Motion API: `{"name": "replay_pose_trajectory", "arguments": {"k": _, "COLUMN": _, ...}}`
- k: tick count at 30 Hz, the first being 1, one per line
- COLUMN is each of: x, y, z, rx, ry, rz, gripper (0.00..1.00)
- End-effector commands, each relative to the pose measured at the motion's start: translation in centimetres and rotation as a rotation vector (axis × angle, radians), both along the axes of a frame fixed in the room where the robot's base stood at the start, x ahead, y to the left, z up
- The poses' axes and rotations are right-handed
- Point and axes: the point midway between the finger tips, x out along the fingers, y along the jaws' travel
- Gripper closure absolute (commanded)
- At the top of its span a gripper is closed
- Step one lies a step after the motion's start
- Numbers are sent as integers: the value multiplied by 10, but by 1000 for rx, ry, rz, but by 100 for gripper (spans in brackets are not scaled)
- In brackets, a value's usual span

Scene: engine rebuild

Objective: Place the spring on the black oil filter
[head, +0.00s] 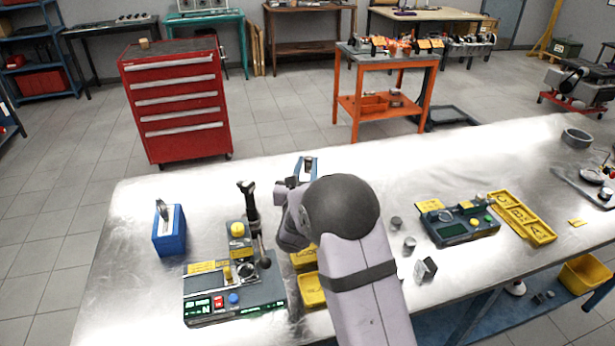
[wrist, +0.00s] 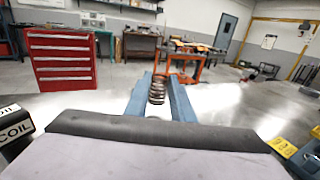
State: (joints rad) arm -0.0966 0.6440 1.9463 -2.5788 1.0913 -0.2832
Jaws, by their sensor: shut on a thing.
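My gripper (head: 308,162) is over the far part of the metal bench in the head view. Its two blue fingers also show in the wrist view (wrist: 157,85), shut on the spring (wrist: 157,92). The spring is a dark metal coil, held roughly upright between the fingers. In the head view it is only a small dark shape at the fingers. I cannot pick out a black oil filter in either view; my arm hides part of the bench.
The bench (head: 135,210) holds a blue box (head: 169,232), a tester (head: 235,298), yellow bins (head: 312,290), small metal cylinders (head: 410,244), a second device (head: 460,222) and a yellow tray (head: 522,216). A dark block marked COIL (wrist: 14,122) is at the wrist view's left edge.

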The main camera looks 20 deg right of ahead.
Motion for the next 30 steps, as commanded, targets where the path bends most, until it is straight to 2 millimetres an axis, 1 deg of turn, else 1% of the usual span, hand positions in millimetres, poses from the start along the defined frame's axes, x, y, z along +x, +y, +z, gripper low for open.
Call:
{"name": "replay_pose_trajectory", "arguments": {"k": 5, "x": 0, "y": 0, "z": -4, "rx": 0, "ry": 1, "rz": 0, "gripper": 100}}
{"name": "replay_pose_trajectory", "arguments": {"k": 12, "x": 0, "y": 0, "z": -29, "rx": -1, "ry": 4, "rz": -1, "gripper": 100}}
{"name": "replay_pose_trajectory", "arguments": {"k": 16, "x": 0, "y": 0, "z": -39, "rx": -1, "ry": 0, "rz": 0, "gripper": 100}}
{"name": "replay_pose_trajectory", "arguments": {"k": 30, "x": 0, "y": 0, "z": -45, "rx": 0, "ry": -1, "rz": 0, "gripper": 100}}
